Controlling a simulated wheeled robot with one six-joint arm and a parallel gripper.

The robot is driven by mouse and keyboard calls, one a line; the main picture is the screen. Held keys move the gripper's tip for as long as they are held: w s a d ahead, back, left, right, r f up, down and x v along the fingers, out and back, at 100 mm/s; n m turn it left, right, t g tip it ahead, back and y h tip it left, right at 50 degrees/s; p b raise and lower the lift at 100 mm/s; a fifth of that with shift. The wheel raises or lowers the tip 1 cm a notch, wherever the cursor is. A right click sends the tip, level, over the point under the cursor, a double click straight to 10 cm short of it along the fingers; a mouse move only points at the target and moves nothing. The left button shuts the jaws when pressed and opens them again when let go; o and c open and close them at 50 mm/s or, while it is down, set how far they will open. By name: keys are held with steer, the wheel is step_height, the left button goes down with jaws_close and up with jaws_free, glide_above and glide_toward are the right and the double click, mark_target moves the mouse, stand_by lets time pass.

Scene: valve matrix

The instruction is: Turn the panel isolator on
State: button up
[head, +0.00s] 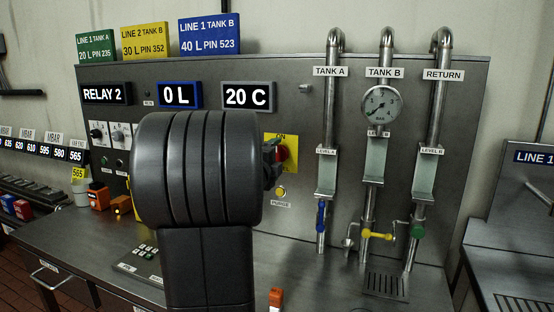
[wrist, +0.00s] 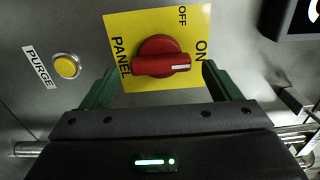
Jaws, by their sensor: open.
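The panel isolator is a red rotary knob (wrist: 162,57) on a yellow plate (wrist: 122,28) marked OFF, ON and PANEL. In the wrist view the knob's white mark points right, to the ON side; OFF is at the top. My gripper (wrist: 158,70) is open, its two green fingers apart on either side of the knob, with gaps between. I cannot tell how far the tips are from the panel.
A yellow PURGE button (wrist: 67,66) is close to the plate; it also shows below it in the head view (head: 281,191). Pipes with a blue valve handle (head: 321,216), a yellow one (head: 376,235) and a green one (head: 417,231) stand to the right. A bench (head: 300,256) runs below.

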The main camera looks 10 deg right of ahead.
steer(key=v, duration=1.2)
steer(key=x, duration=1.3)
steer(key=shift+w+d, duration=0.2)
steer(key=shift+w, duration=0.1)
steer(key=shift+s+a, duration=0.1)
steer(key=shift+s, duration=0.05)
